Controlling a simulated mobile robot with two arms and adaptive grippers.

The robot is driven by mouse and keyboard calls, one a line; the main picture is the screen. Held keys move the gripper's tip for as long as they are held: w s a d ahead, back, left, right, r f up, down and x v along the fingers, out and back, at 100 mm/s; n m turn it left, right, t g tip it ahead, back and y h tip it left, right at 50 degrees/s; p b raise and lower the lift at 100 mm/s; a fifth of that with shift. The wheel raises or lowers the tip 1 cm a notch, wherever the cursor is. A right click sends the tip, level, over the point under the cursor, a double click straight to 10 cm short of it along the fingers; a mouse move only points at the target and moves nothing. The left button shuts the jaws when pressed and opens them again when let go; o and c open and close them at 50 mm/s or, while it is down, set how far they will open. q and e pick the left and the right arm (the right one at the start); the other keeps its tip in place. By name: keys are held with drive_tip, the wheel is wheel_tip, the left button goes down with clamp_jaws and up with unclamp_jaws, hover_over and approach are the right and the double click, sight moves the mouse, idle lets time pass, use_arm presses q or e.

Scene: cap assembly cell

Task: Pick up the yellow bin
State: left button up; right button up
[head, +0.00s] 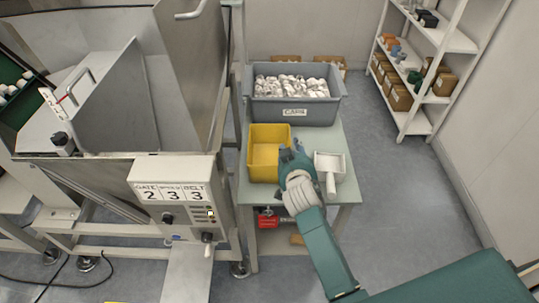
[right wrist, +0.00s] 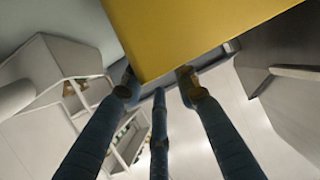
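The yellow bin (head: 265,154) stands upright on the grey-green table, and its inside looks empty. My right gripper (head: 292,149) is at the bin's right side, its fingers by the right wall and rim. In the right wrist view the yellow bin (right wrist: 200,28) fills the top. There the right gripper (right wrist: 157,82) has its fingers spread apart, with tips close to the bin's lower corner. I cannot tell whether they touch it. My left gripper is not in view.
A grey bin (head: 294,110) full of white caps, with a label, stands behind the yellow bin. A steel machine (head: 172,190) stands left of the table (head: 348,190). A shelf (head: 420,75) is at the back right.

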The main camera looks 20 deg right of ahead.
drive_tip(key=x, duration=0.5)
drive_tip(key=shift+d+f+p, duration=0.15)
drive_tip(key=shift+d+p, duration=0.05)
drive_tip(key=shift+p, duration=0.15)
clamp_jaws()
